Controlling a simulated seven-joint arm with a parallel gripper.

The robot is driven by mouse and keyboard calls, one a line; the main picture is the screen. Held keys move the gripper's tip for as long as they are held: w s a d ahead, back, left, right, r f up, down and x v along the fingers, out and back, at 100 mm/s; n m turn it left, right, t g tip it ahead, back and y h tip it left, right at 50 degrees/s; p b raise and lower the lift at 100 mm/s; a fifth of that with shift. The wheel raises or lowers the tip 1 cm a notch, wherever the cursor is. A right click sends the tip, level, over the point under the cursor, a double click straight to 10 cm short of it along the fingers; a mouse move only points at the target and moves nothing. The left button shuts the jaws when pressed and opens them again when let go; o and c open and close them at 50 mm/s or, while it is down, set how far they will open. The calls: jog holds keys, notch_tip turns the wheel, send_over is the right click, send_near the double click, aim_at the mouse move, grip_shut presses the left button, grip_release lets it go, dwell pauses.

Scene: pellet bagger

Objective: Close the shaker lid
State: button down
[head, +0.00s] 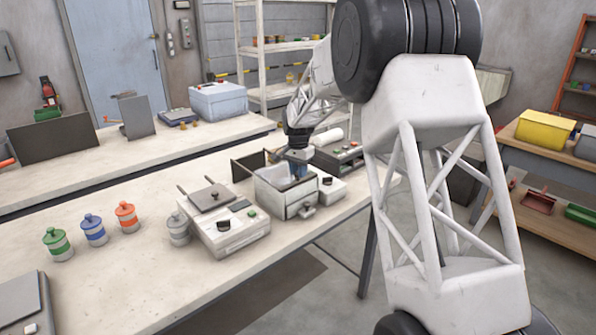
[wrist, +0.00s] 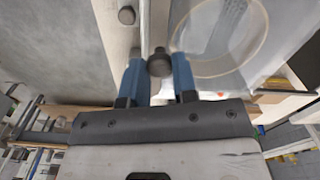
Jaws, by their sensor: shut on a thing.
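A white box-shaped unit (head: 287,204) stands near the front edge of the workbench, with its top open and a pale interior showing. A dark upright panel (head: 248,167) stands at its back left. I cannot tell for certain which part is the shaker lid. My gripper (head: 298,170), with blue fingers, reaches down at the back of this unit. In the wrist view its fingers (wrist: 160,80) are shut on a dark round knob (wrist: 159,63) at a narrow light strip. A pale surface with a round ring (wrist: 222,40) lies to the right. The knob is hidden in the head view.
A white machine with a dark lid (head: 228,228) stands left of the unit. Green, blue and orange banded jars (head: 94,231) and a grey one (head: 179,229) stand further left. A control box with buttons (head: 338,157) is behind right. The bench's left middle is clear.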

jog(key=shift+s+d, duration=0.45)
jog(key=c, duration=0.9)
grip_release()
jog(key=shift+r, duration=0.2)
jog(key=shift+r, duration=3.75)
jog(key=shift+s+d, duration=0.1)
